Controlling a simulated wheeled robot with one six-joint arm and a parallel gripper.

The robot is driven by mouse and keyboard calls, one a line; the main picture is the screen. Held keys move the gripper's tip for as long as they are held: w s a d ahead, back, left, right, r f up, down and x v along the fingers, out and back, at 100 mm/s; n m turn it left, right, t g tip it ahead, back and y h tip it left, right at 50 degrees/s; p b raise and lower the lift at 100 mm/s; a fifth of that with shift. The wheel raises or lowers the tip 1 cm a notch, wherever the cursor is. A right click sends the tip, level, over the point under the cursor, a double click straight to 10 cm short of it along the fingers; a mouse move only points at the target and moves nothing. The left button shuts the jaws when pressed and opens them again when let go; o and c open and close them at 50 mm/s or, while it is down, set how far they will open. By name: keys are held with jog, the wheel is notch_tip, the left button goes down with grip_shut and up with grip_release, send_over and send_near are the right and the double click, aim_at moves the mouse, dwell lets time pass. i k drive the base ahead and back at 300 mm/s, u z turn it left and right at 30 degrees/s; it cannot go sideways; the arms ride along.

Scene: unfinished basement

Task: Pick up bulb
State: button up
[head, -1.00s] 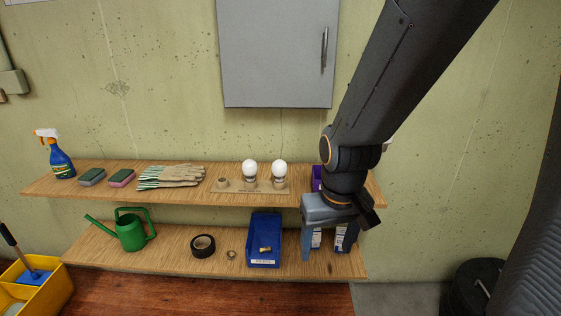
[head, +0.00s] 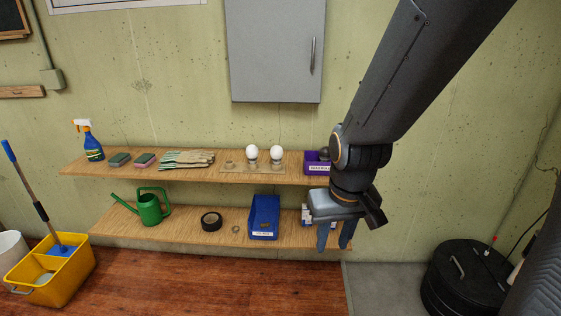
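Two white round bulbs, the left bulb (head: 252,152) and the right bulb (head: 277,153), stand upright in a wooden holder (head: 239,170) on the upper shelf (head: 205,174). The holder's left socket is empty. My gripper (head: 333,239) hangs down in front of the shelves' right end, to the right of both bulbs and lower than them. Its two fingers are apart with nothing seen between them. The gripper partly hides white boxes (head: 306,214) on the lower shelf.
The upper shelf also holds a spray bottle (head: 92,142), sponges, gloves (head: 187,159) and a purple bin (head: 317,166). The lower shelf has a green watering can (head: 149,209), black tape (head: 211,221) and a blue bin (head: 264,218). A yellow mop bucket (head: 52,275) stands left, a black drum (head: 462,278) right.

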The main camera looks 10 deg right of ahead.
aim_at(276, 152)
jog(key=z, duration=0.5)
jog(key=i, duration=0.55)
jog(key=z, duration=0.6)
jog(key=i, duration=0.65)
jog(key=u, duration=0.7)
jog(key=i, duration=0.6)
jog(key=u, duration=0.65)
